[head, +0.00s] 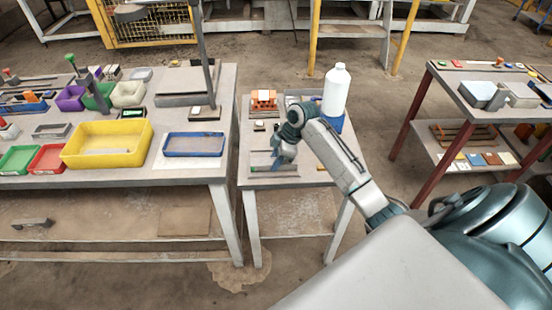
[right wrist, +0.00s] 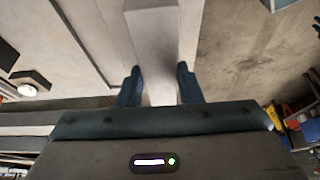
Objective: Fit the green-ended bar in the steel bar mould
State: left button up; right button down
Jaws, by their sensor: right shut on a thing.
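My right gripper (head: 284,158) is low over the small middle table, pointing down. In the right wrist view its fingers (right wrist: 158,82) are shut on a plain grey bar (right wrist: 152,40), which runs away between them. In the head view a thin bar with a green end (head: 254,168) reaches left from under the gripper; it looks like the held bar. A long grey steel piece (head: 275,175), seemingly the bar mould, lies just below it in the picture. I cannot tell whether the bar touches the mould or sits inside it. My left gripper is not in view.
An orange piece (head: 263,101) stands at the back of the small table. A white bottle (head: 335,90) stands at its back right, by a blue container (head: 333,123). The left table holds a yellow tray (head: 107,144) and a blue tray (head: 193,145). A gap separates the tables.

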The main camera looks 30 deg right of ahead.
dwell(0.4)
jog(key=shift+f, duration=0.25)
jog(key=shift+p, duration=0.3)
dwell(0.4)
jog(key=shift+f, duration=0.65)
dwell(0.5)
jog(key=c, duration=0.9)
grip_release()
jog(key=shift+b, duration=0.3)
